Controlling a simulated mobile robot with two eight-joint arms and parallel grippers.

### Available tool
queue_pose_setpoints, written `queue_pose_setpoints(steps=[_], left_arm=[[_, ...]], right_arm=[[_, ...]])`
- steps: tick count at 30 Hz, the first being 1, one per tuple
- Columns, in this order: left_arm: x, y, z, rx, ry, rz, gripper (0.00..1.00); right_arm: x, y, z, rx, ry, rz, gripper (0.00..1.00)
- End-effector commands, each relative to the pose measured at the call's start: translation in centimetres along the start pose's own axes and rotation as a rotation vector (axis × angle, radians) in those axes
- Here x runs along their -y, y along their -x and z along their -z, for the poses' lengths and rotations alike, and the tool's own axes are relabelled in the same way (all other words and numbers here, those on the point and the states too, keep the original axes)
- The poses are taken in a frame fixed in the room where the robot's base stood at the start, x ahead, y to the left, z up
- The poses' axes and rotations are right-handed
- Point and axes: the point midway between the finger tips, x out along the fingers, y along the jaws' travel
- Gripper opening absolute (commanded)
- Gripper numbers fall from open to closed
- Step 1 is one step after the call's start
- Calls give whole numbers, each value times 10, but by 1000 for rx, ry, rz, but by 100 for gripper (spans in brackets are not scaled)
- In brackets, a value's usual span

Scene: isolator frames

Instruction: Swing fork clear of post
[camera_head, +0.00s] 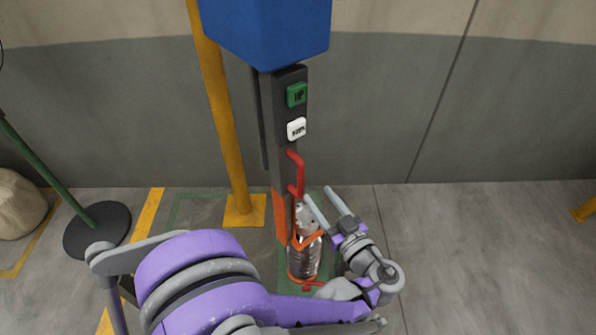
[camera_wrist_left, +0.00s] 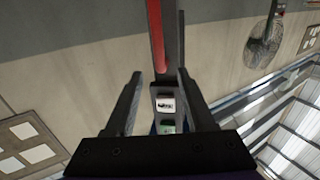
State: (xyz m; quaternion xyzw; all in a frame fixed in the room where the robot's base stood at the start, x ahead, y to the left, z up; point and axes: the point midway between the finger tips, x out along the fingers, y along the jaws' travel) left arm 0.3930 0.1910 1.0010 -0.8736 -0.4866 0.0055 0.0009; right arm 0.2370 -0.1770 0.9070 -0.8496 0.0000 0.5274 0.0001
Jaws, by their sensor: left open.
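A dark upright post (camera_head: 286,150) carries a green button (camera_head: 297,95) marked UP and a white button (camera_head: 296,129). A red bent handle (camera_head: 299,172) stands out from its right side, above an orange section. I cannot tell which part is the fork. My left gripper (camera_head: 320,194) is open and empty, just right of the post and below the handle. In the left wrist view, the white button (camera_wrist_left: 165,104), green button (camera_wrist_left: 167,127) and a red bar (camera_wrist_left: 156,35) show between the spread fingers (camera_wrist_left: 162,80). My right gripper is not in view.
A blue box (camera_head: 266,30) tops the post. A clear cylinder with orange bands (camera_head: 304,262) stands at its foot, partly behind my gripper. A yellow pole (camera_head: 220,115) rises behind to the left. A green pole's black base (camera_head: 97,230) stands left. The right-hand floor is mostly clear.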

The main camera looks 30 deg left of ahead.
Motion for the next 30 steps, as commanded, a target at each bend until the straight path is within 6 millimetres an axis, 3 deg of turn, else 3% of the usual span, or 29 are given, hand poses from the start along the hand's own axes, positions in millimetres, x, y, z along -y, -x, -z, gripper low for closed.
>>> queue_pose_setpoints(steps=[5, 18, 24, 30], left_arm=[[0, -16, 3, -13, 12, 4, 55], [0, -93, 3, -10, 10, 4, 55], [0, -106, 3, -10, 10, 1, 55], [-1, -107, 2, -9, 9, 0, 55]], right_arm=[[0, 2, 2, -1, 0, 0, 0], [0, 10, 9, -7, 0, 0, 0], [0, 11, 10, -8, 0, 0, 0], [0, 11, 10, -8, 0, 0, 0]])
